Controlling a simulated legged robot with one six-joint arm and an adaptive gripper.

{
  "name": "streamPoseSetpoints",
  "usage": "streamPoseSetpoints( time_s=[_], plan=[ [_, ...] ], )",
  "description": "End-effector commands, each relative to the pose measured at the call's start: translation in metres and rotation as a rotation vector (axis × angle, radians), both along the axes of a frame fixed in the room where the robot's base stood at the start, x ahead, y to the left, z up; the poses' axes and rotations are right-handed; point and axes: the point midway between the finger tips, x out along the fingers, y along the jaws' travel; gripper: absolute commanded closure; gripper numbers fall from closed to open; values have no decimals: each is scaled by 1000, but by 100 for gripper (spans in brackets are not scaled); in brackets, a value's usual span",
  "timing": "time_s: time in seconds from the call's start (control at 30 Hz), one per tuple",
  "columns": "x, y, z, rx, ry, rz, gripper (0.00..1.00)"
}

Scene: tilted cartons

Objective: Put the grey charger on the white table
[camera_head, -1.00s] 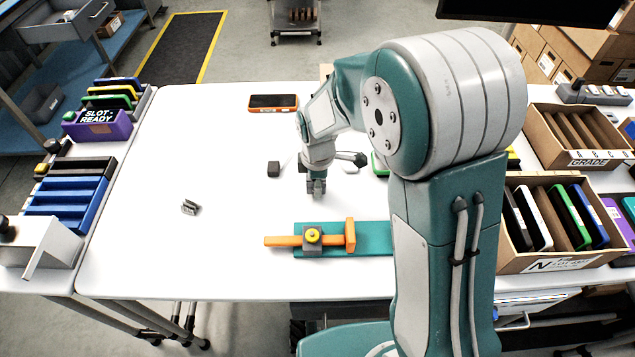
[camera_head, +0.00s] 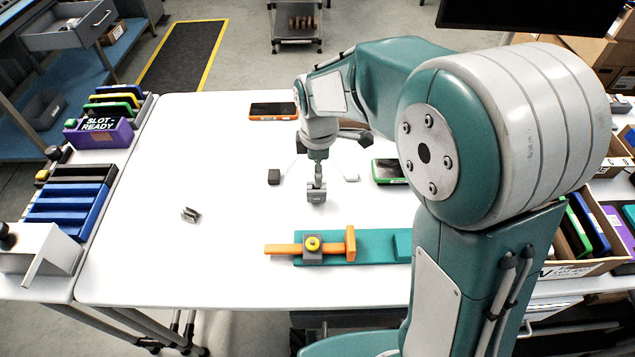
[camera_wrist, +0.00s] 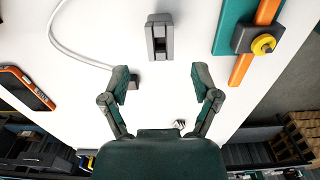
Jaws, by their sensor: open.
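A grey slotted block, which looks like the charger (camera_wrist: 160,37), sits on the white table (camera_wrist: 105,25) in the wrist view. The charger lies beyond the fingertips, clear of both. In the head view the fingers overlap closely, so the gap is hard to judge there.
A dark block (camera_head: 274,176) with a white cable is left of the charger. A teal board with an orange clamp (camera_head: 350,243) lies in front. An orange phone (camera_head: 273,107), a green phone (camera_head: 388,171) and a metal clip (camera_head: 190,214) lie around. Free table is at left.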

Motion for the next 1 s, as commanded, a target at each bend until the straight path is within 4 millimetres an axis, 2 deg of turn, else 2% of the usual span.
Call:
streamPoseSetpoints(
  time_s=[0.1,0.2,0.47,0.57,0.67,0.8,1.0],
  plan=[
    [0,0,21,1,-3,0,21],
    [0,1,30,0,-1,0,21],
    [-1,-1,37,0,-1,-5,21],
    [-7,-8,48,7,-23,-67,21],
    [-22,-25,69,27,-70,-210,21],
    [-52,-53,98,68,-144,-469,21],
    [-100,-85,124,148,-241,-831,21]
  ],
)
